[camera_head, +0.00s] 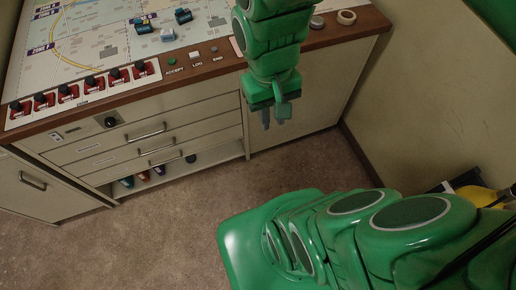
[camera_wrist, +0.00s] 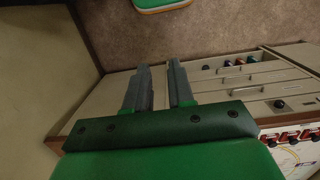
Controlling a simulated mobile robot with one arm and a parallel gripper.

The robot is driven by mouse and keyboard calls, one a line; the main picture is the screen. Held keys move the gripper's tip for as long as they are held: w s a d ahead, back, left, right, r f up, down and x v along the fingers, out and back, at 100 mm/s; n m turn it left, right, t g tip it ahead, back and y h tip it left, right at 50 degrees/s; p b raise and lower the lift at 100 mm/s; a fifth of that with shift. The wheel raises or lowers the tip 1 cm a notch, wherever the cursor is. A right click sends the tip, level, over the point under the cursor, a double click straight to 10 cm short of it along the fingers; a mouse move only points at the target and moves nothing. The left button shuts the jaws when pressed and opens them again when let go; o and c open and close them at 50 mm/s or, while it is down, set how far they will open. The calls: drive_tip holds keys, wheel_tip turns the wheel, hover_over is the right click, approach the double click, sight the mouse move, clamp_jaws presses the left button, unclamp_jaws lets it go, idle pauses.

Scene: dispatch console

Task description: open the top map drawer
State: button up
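The console's drawer stack (camera_head: 195,118) is on the front, left of my gripper. The top map drawer (camera_head: 205,113) has a bar handle (camera_head: 148,131) and looks shut. Lower drawers with similar handles (camera_head: 157,149) also look shut. In the wrist view the stack appears upside down at the right, with its handles (camera_wrist: 250,90) in sight. My gripper (camera_head: 276,121) points down in front of the plain panel right of the drawers, apart from any handle. In the wrist view its two grey fingers (camera_wrist: 159,66) are apart with nothing between them.
A black knob (camera_head: 110,122) sits on the strip above the top drawer. The console top (camera_head: 100,40) carries a map, red switches and small blocks. An open shelf (camera_head: 205,157) below holds coloured items. A wall (camera_head: 430,90) stands right. Carpet (camera_head: 140,235) before the drawers is clear.

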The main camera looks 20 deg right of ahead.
drive_tip(key=w+a+f+t, duration=0.1)
drive_tip(key=w+f+t, duration=0.25)
drive_tip(key=w, duration=0.85)
drive_tip(key=w+a+f+t, duration=0.15)
drive_tip(key=w+f, duration=0.35)
drive_tip(key=w, duration=0.7)
drive_tip(key=w+a+f+n+t+y, duration=0.1)
drive_tip(key=w+a+f+y, duration=0.2)
drive_tip(key=w+a+f, duration=0.5)
drive_tip(key=w+a+f+n+t+y, duration=0.1)
drive_tip(key=a+f+y, duration=0.2)
drive_tip(key=a+f, duration=0.65)
drive_tip(key=m+g+y, duration=0.1)
drive_tip(key=m+y, duration=0.4)
drive_tip(key=m, duration=0.2)
approach(159, 132)
drive_tip(key=w+f, duration=0.2)
drive_tip(key=w, duration=0.1)
drive_tip(key=shift+a+f, duration=0.15)
drive_tip(key=m+y, duration=0.1)
drive_tip(key=a+f+m+y, duration=0.1)
drive_tip(key=s+m+y, duration=0.1)
drive_tip(key=shift+a+f+m, duration=0.3)
drive_tip(key=shift+f, duration=0.05)
drive_tip(key=shift+m+y, duration=0.6)
drive_tip(key=shift+m, duration=0.2)
drive_tip(key=shift+s+x, duration=0.1)
drive_tip(key=shift+x, duration=1.9)
drive_tip(key=shift+s+x, duration=0.15)
drive_tip(key=shift+x, duration=1.85)
